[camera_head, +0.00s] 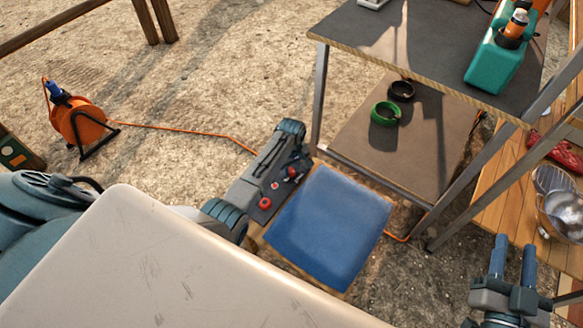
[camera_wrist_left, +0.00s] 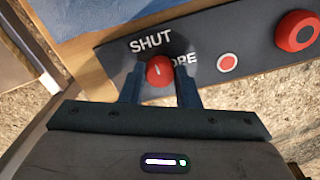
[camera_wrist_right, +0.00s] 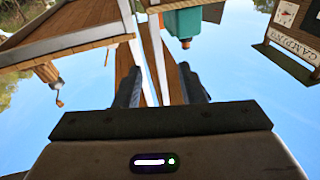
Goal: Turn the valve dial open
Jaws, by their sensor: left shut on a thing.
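The valve dial (camera_wrist_left: 160,71) is a small red knob with a short white mark, on a dark panel (camera_wrist_left: 212,40) in the left wrist view. "SHUT" is printed just above it, and a partly hidden word starting "OPE" lies to its right. The white mark points up towards "SHUT". My left gripper (camera_wrist_left: 160,85) has its two fingers closed on either side of the dial. In the head view my left gripper (camera_head: 291,170) is at the far end of the panel, partly hidden by my arm. My right gripper (camera_head: 513,247) is open and empty at lower right.
A red button (camera_wrist_left: 297,31) and a red-and-white disc (camera_wrist_left: 228,62) sit on the panel. A metal-legged table (camera_head: 430,50) with a lower shelf stands behind. An orange cable reel (camera_head: 78,122) is on the ground.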

